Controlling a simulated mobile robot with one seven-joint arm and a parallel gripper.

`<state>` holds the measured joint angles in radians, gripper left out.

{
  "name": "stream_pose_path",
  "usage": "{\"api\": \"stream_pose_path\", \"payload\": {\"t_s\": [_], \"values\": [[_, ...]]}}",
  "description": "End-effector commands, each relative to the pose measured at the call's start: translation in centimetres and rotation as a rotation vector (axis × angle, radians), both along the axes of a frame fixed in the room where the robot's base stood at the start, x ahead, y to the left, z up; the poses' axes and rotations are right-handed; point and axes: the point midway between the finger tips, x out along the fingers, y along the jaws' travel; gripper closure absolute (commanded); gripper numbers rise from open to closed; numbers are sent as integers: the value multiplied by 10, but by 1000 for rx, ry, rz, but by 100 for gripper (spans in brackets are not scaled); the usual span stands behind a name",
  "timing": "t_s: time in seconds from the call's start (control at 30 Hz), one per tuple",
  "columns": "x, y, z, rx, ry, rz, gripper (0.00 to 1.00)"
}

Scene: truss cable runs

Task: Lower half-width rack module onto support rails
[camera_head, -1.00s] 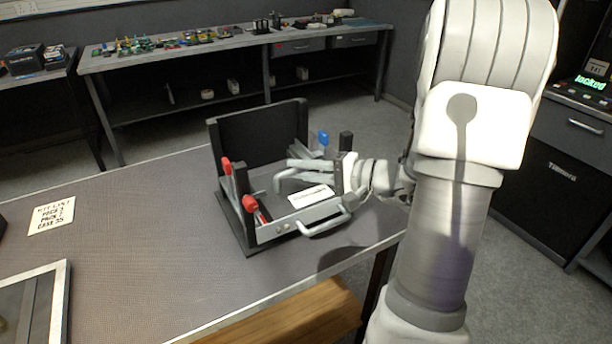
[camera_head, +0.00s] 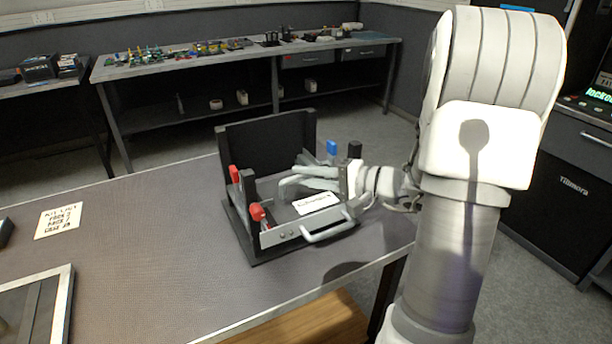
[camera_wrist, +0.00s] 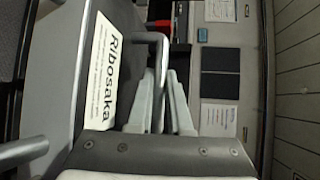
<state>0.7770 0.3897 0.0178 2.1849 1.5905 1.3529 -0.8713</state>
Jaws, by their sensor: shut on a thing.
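The grey half-width rack module (camera_head: 283,234) sits level inside a black rack stand (camera_head: 240,245) on the bench. It has a white "Ribosaka" label (camera_head: 317,203) on top and a front handle (camera_head: 326,231); the label also shows in the wrist view (camera_wrist: 97,70). My gripper (camera_head: 312,178) reaches in from the right, above the module. Its pale fingers (camera_wrist: 163,102) are shut on a grey bar handle (camera_wrist: 150,38) on the module's top. The support rails under the module are hidden, so I cannot tell whether it touches them.
Red knobs (camera_head: 257,212) stand at the stand's left side, a blue-topped part (camera_head: 331,147) and a black post (camera_head: 354,150) at its right. A tall black panel (camera_head: 268,140) closes the back. A note card (camera_head: 59,221) and a framed tray (camera_head: 35,305) lie left; bench between is clear.

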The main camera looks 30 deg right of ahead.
Motion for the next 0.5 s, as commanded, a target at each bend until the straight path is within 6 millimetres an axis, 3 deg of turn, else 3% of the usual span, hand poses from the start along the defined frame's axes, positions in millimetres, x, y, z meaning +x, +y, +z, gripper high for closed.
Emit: {"api": "stream_pose_path", "payload": {"t_s": [0.5], "values": [[-1,0,-2,0,-4,1,100]]}}
